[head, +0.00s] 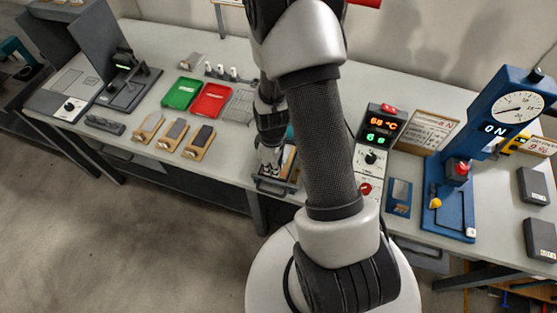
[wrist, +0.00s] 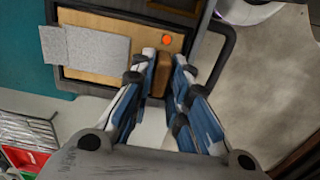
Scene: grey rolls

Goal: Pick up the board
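The board (wrist: 120,80) is a flat tan wooden piece with a grey rough sheet (wrist: 97,58) on it and an orange dot near one end. It lies in a dark-framed tray (wrist: 75,87) with a black bar handle. My gripper (wrist: 163,60) has its two blue-and-white fingers on either side of the board's brown end block (wrist: 162,74), which fills the gap between them. The fingers look shut on this block. In the head view my gripper (head: 270,165) is low over the tray at the bench front, and my arm hides part of this area.
Three wooden boards with grey pads (head: 174,133) lie left along the bench (head: 228,160). Behind them are a green tray (head: 181,93), a red tray (head: 211,100) and a wire rack (head: 240,106). A control box (head: 378,145) and blue dial stand (head: 492,130) stand right.

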